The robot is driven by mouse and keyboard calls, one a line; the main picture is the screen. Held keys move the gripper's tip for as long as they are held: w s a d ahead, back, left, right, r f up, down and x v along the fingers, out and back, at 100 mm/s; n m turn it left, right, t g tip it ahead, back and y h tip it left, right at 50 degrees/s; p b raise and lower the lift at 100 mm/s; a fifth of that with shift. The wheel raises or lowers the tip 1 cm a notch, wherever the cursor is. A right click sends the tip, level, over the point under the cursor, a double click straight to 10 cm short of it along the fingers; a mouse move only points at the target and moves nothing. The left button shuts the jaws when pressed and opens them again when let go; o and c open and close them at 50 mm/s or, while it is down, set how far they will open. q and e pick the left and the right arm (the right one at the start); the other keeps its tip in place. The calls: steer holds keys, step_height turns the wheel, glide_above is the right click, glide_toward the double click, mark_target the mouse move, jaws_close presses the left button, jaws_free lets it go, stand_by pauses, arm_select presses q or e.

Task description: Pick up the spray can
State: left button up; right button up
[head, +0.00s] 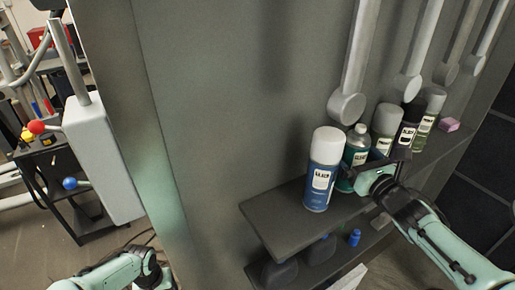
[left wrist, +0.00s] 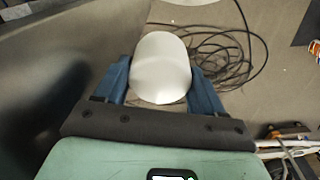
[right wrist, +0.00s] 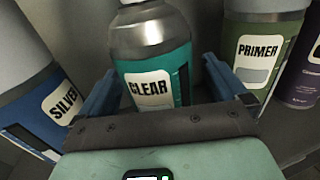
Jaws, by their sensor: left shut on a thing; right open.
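Several spray cans stand upright on a dark shelf (head: 265,218). A blue can with a white cap (head: 322,170), labelled SILVER, is nearest; it also shows at left in the right wrist view (right wrist: 40,95). Beside it is a teal can (head: 354,150), labelled CLEAR in the right wrist view (right wrist: 158,70). My right gripper (right wrist: 160,68) is open, its blue fingers on either side of the CLEAR can. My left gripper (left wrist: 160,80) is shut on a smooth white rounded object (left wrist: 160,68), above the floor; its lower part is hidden.
A can labelled PRIMER (right wrist: 265,60) stands close to my right finger. A pink block (head: 449,124) lies at the shelf's far end. Large grey tools (head: 347,105) hang above the cans. A lower shelf holds a small blue item (head: 354,238). Black cable (left wrist: 225,55) lies on the floor.

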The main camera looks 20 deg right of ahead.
mark_target(364, 132)
steer(key=c, duration=1.1)
steer(key=shift+r, duration=0.1)
steer(key=shift+c, duration=0.3)
steer(key=shift+r, duration=0.1)
steer(key=shift+s+r, duration=0.15)
steer(key=shift+r, duration=0.35)
arm_select(q)
step_height(364, 132, up, 2)
steer(key=shift+w+p, duration=0.1)
steer(key=shift+p, duration=0.8)
arm_select(e)
step_height(364, 132, up, 6)
steer(key=shift+r, duration=0.1)
arm_select(q)
steer(key=shift+f+b, duration=0.75)
steer(key=shift+f, duration=0.05)
arm_select(e)
steer(key=s+d, duration=0.2)
steer(key=s, duration=0.7)
steer(key=s+d, duration=0.3)
steer(key=s, duration=0.7)
steer(key=shift+d+f, duration=0.25)
steer(key=shift+d, duration=0.05)
steer(key=shift+o, duration=1.3)
steer(key=c, duration=0.4)
